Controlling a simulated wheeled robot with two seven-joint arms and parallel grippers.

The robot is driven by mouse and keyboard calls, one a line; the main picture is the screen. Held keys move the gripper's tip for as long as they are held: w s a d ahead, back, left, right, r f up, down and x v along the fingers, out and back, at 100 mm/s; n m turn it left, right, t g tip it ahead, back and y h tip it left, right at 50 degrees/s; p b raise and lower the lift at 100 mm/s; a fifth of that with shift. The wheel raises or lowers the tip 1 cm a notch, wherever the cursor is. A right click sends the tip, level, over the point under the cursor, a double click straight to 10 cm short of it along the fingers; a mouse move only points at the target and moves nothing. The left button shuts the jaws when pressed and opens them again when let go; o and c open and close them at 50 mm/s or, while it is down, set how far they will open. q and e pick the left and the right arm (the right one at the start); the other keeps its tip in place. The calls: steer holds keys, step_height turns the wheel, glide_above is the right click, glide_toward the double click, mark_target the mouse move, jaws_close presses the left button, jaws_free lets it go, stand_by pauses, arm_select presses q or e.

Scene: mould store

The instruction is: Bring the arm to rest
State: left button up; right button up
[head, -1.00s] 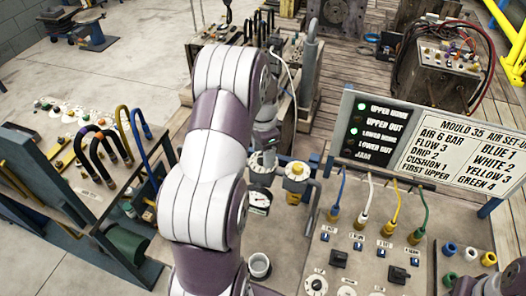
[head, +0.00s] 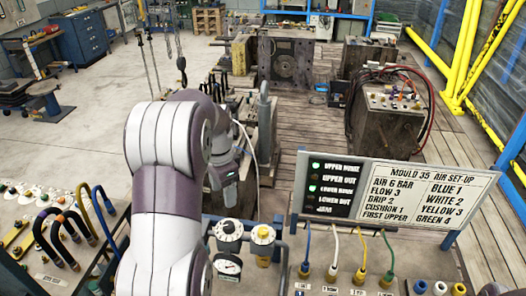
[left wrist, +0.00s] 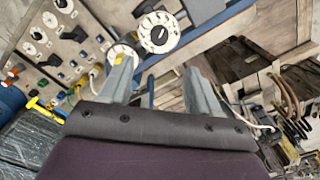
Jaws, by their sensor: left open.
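My left arm (head: 163,215) rises from the bottom of the head view, bends at the elbow and reaches forward. Its gripper (head: 228,186) hangs above and behind the two round dials, partly hidden by the forearm. In the left wrist view the two fingers stand apart with nothing between them, so the left gripper (left wrist: 160,68) is open and empty. Its fingers point toward the bench with the dials, and I cannot tell the exact gap to it. My right gripper is not in view.
Two white-faced dials (head: 229,230) and a gauge (head: 228,266) stand close below the gripper. A sign board (head: 392,192) stands to the right, above coloured hoses. A hose rack (head: 45,275) is at left. Mould blocks (head: 385,118) stand behind. The concrete floor at upper left is open.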

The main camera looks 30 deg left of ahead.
arm_select(q)
steer(key=s+d+f+n+b, duration=0.2)
steer(key=s+d+f+b, duration=0.4)
steer(key=d+f, duration=0.2)
steer(key=s+d+f+n+t+b, duration=0.1)
steer(key=s+d+f+n+b, duration=0.2)
steer(key=s+d+f+b, duration=0.3)
steer(key=s+d+f, duration=0.1)
steer(key=d+f, duration=0.1)
steer(key=d, duration=0.2)
steer(key=shift+f, duration=0.1)
